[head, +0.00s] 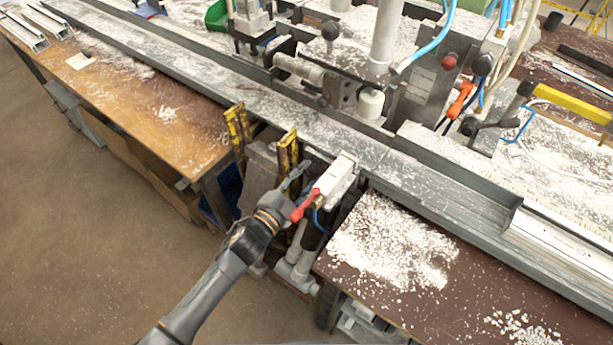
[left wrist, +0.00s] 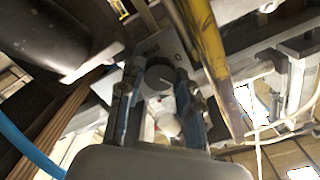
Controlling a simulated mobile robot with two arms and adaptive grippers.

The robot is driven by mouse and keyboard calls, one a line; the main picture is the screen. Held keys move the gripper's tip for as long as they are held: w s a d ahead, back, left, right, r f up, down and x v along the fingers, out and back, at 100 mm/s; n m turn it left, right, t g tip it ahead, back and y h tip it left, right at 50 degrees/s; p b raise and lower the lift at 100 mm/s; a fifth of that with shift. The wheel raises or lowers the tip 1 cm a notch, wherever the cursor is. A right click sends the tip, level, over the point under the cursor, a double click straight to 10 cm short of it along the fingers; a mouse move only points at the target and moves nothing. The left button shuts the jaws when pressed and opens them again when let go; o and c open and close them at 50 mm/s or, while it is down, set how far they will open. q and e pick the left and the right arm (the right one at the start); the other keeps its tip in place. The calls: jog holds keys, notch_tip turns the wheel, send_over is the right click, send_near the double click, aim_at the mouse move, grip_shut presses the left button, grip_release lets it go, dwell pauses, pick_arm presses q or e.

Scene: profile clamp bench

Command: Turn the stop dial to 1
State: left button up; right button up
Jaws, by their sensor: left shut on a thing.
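The stop dial (left wrist: 159,77) is a dark round knob on a grey plate in the left wrist view. A "0" and other small marks, too blurred to read surely, are printed beside it. A pale line shows on its face, but I cannot tell which mark it points at. My left gripper (left wrist: 160,88) has its fingers on either side of the dial and is shut on it. In the head view my left gripper (head: 294,180) is at the bench's front edge, beside a white box; the dial is hidden there. My right gripper is not in view.
A red lever (head: 306,205) is close beside my left gripper. Yellow-black posts (head: 287,152) stand just behind it. A brown table (head: 470,270) with white chips is to the right. A wooden table (head: 130,90) is at the left, with open floor (head: 80,220) in front.

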pick_arm(q)
jog(key=shift+m, duration=0.3)
jog(key=o, duration=0.9)
jog(key=v, duration=1.2)
